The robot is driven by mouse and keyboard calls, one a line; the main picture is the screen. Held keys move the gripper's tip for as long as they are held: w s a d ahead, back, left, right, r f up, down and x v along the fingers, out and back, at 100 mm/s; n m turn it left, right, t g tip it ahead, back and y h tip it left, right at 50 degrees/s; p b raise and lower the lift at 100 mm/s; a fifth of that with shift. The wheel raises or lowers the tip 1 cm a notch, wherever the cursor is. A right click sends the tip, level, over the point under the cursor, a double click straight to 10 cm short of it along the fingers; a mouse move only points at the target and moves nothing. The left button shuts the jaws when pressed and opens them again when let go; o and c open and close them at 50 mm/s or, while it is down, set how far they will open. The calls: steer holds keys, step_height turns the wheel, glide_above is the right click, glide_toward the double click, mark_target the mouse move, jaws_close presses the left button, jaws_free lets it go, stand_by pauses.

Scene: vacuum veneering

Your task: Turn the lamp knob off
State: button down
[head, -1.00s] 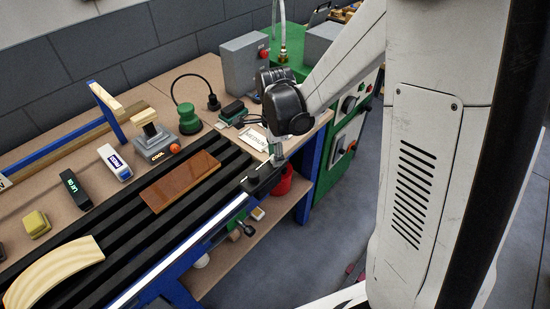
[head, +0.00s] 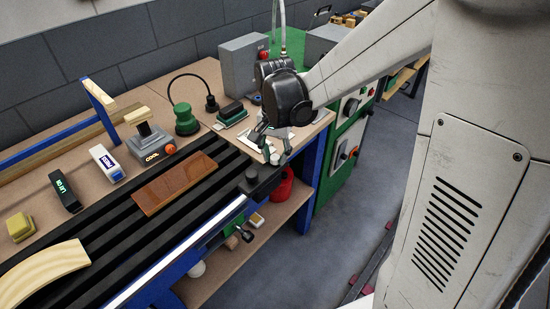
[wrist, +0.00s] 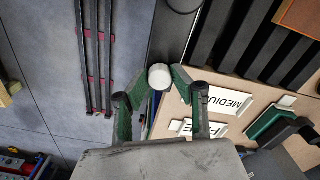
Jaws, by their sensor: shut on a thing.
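My gripper (head: 276,156) is over the right end of the bench. In the wrist view its green-padded fingers (wrist: 160,84) are closed around a small white round thing (wrist: 159,77), gripped at the tips. A black round knob (head: 251,174) stands at the right end of the black slats, left of and apart from my gripper. A grey box with a lit COOL display (head: 152,156) has an orange-red knob (head: 170,149). A lit strip (head: 180,251) runs along the bench front. I cannot tell which knob is the lamp's.
A brown board (head: 174,184) lies on black slats (head: 110,222). A MEDIUM card (wrist: 229,100) lies near my fingers. A green corded device (head: 186,119) stands behind. A green cabinet (head: 343,155) is to the right. A red bucket (head: 281,185) sits below the bench end.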

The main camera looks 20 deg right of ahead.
mark_target(275, 157)
steer(key=shift+n+b, duration=0.65)
steer(key=shift+n, duration=1.55)
steer(key=c, duration=1.5)
jaws_free()
steer(key=shift+o, duration=0.2)
steer(key=shift+r, duration=0.1)
step_height(275, 157, up, 12)
steer(key=s+n+t, duration=0.3)
steer(key=s+t, duration=0.4)
steer(key=s, duration=0.9)
steer(key=shift+s+d+f, duration=0.2)
steer(key=shift+s+f, duration=0.2)
steer(key=shift+f, duration=0.05)
